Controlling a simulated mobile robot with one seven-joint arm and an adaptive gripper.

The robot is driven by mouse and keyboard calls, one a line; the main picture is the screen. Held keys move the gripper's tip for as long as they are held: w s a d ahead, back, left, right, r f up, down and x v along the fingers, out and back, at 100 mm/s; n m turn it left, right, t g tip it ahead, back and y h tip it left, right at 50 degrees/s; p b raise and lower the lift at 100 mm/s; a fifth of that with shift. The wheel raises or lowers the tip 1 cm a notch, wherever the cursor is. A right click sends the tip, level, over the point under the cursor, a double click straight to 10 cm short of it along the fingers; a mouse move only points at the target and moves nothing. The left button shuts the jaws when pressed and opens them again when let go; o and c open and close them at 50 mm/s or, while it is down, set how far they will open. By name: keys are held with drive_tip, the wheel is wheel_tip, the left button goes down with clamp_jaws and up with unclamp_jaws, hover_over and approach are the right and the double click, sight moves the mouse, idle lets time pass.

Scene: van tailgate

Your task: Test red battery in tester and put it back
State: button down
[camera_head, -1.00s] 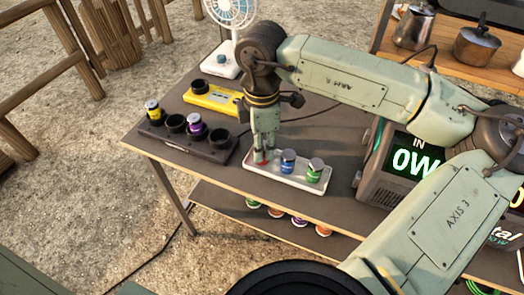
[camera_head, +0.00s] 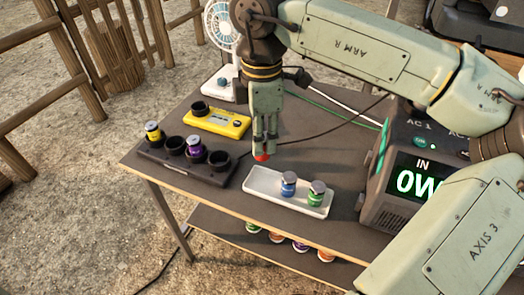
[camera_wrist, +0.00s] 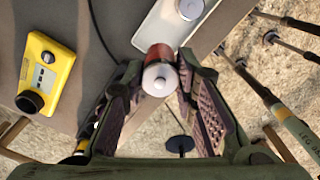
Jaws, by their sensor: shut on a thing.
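My gripper (camera_head: 264,150) is shut on the red battery (camera_head: 262,157) and holds it above the table, just behind the white tray's left end. In the wrist view the red battery (camera_wrist: 159,66) shows its pale metal end between the fingers. The white tray (camera_head: 262,190) holds a blue battery (camera_head: 288,184) and a green battery (camera_head: 315,194). The yellow tester (camera_head: 217,121) lies to the left of my gripper, with a black round socket at its left end; it also shows in the wrist view (camera_wrist: 47,72).
A dark rack (camera_head: 180,164) at the left holds a yellow battery (camera_head: 153,132) and a purple battery (camera_head: 195,148), with open sockets beside them. A fan (camera_head: 222,40) stands at the back. A power station (camera_head: 400,170) stands on the right. Cables cross the table behind my gripper.

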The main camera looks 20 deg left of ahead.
drive_tip(key=shift+r, duration=0.35)
drive_tip(key=shift+a, duration=0.1)
drive_tip(key=w+a+p, duration=0.5)
drive_tip(key=w+a, duration=0.3)
drive_tip(key=a, duration=0.5)
drive_tip(key=w+a+p, duration=0.5)
drive_tip(key=w+a, duration=0.3)
drive_tip(key=a, duration=0.5)
drive_tip(key=shift+w+p, duration=0.15)
drive_tip(key=shift+p, duration=0.25)
drive_tip(key=shift+a+f, duration=0.1)
drive_tip(key=shift+f, duration=0.05)
drive_tip(key=shift+f+b, duration=0.85)
drive_tip(key=shift+f, duration=1.25)
drive_tip(key=shift+f, duration=0.2)
